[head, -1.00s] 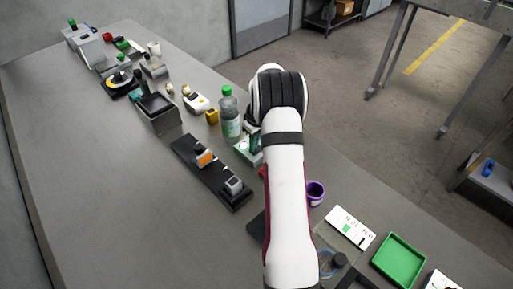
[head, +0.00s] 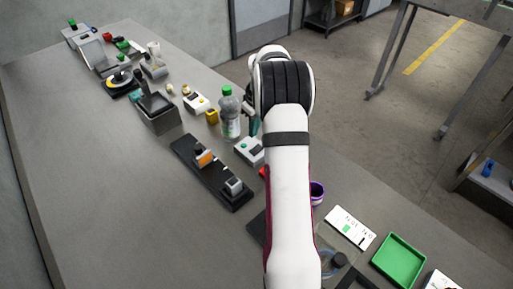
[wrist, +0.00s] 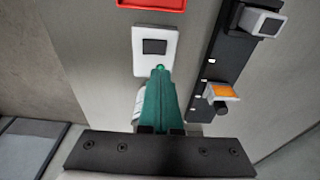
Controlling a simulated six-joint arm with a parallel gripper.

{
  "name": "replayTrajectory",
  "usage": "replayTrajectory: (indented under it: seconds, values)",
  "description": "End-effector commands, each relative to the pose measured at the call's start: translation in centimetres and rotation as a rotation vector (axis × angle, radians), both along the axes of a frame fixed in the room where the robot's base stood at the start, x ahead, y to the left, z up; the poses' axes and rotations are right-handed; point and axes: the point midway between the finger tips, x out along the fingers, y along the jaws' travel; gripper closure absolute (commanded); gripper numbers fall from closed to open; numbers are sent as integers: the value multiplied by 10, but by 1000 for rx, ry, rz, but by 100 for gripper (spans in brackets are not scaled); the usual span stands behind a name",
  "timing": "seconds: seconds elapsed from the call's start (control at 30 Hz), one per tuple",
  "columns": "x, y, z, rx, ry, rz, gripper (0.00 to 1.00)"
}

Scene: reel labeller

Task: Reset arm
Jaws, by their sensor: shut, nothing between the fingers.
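My gripper (wrist: 160,72) is shut and empty, its teal fingers together in the wrist view. In the head view the teal fingers (head: 253,125) show just left of my white arm, beside the green-capped bottle (head: 230,115); I cannot tell whether they touch it. In the wrist view the fingertips overlap the lower part of a white box with a dark screen (wrist: 154,46). The same white box (head: 249,151) stands on the bench in the head view. My arm hides part of the bench behind it.
A black rail (head: 213,174) with an orange-topped unit and a grey unit lies left of my arm. A purple cup (head: 317,191), a white card (head: 349,228) and a green tray (head: 399,260) lie to the right.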

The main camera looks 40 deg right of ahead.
Motion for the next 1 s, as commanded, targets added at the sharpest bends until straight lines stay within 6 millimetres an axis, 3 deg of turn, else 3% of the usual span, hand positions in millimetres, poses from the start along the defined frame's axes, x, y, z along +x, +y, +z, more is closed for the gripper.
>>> replayTrajectory:
  seconds: [0.47, 0.57, 0.67, 0.7, 0.77, 0.8, 0.9, 1.0]
  values:
    - [0, 8, 7, 5, 1, -4, 100]
    - [-2, 55, 39, 29, 5, -40, 100]
    - [-28, 142, 86, 79, 28, -119, 100]
    - [-47, 178, 101, 99, 44, -155, 100]
    - [-83, 228, 118, 126, 69, -213, 100]
    - [-111, 258, 125, 143, 88, -251, 100]
    - [-183, 311, 127, 171, 138, -342, 100]
    - [-238, 337, 118, 183, 176, -412, 100]
